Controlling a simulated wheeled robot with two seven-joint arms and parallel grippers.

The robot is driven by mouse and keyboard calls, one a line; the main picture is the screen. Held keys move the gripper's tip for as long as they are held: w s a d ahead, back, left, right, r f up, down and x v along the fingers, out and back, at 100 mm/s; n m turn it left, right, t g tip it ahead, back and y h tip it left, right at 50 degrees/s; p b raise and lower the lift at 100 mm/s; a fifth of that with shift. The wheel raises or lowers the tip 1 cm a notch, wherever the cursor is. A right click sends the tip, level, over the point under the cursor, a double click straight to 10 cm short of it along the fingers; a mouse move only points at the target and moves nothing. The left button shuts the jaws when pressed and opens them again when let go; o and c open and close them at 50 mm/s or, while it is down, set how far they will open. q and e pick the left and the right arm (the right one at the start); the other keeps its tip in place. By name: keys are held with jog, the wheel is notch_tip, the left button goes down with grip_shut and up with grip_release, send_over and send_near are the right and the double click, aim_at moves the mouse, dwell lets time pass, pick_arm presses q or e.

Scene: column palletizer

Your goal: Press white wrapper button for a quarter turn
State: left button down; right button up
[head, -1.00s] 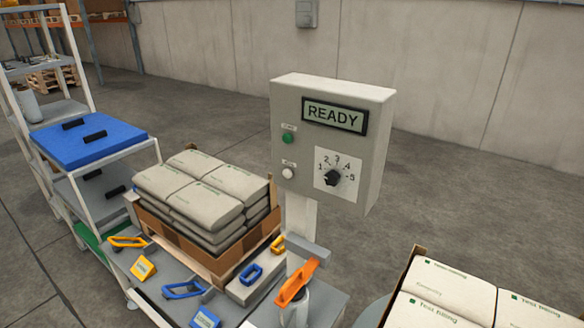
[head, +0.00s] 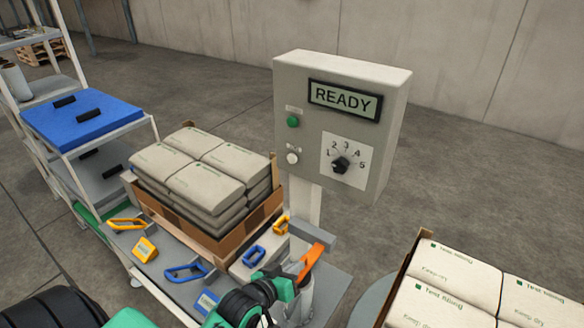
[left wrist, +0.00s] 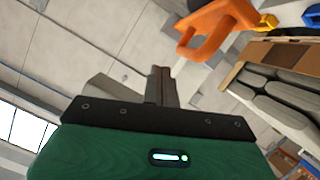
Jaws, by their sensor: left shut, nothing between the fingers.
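The grey control box (head: 392,130) stands on a post and its screen (head: 344,99) reads READY. The white button (head: 292,158) is low on the left of its face, below a green button (head: 293,121). A black dial (head: 341,165) with a numbered scale is to the right. My left gripper (head: 268,292) is below the box, in front of the post's foot, well apart from the white button. In the left wrist view its fingers (left wrist: 160,84) are together and empty. My right gripper is not in view.
An orange handle (head: 311,263) is close beside my left gripper, and also shows in the left wrist view (left wrist: 215,25). Stacked bags (head: 205,180) stand left of the post, more bags (head: 445,275) at lower right. Blue and yellow handles lie on the bench. Space before the box face looks clear.

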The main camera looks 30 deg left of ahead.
aim_at(292, 159)
pick_arm(q)
jog(key=w+a+r+n+t+y, duration=0.2)
jog(key=a+r+n+t, duration=0.3)
jog(key=r, duration=0.4)
jog(key=w+a+r+n+t+y, duration=0.2)
jog(key=a+r+n+t+y, duration=0.1)
jog(key=a+r+n+t, duration=0.2)
notch_tip(292, 159, up, 4)
jog(key=a+t, duration=0.2)
jog(key=shift+w+n+t, duration=0.15)
jog(key=shift+n+t, duration=0.15)
jog(key=shift+w, duration=0.15)
jog(key=w+b, duration=0.2)
jog(key=w, duration=0.6)
jog(key=shift+w+d, duration=0.25)
jog(key=shift+d, duration=0.15)
